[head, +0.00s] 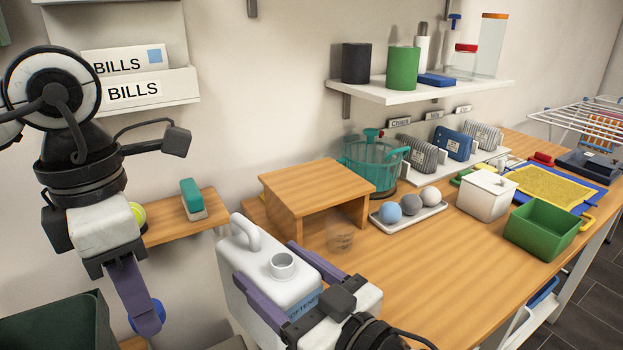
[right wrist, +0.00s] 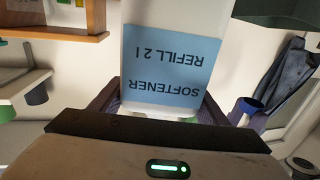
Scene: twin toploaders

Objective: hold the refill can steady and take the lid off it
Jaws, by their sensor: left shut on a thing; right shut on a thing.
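The refill can (head: 255,262) is a white jug with a loop handle and a bare round neck (head: 283,265) on top. Its blue label reads SOFTENER REFILL 2 l (right wrist: 172,68) in the right wrist view, upside down. My right gripper (head: 264,261) is shut on the can's body, one purple finger on each side. My left gripper (head: 148,318) is shut on the round blue lid (head: 154,309), to the left of the can and apart from it. The lid is partly hidden by the fingers. The lid also shows in the right wrist view (right wrist: 250,104).
A wooden riser (head: 315,185) and a clear cup (head: 341,237) stand on the counter right of the can. A tray with several balls (head: 408,212) is beyond. A small shelf (head: 170,230) and a dark green bin (head: 70,325) are at left.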

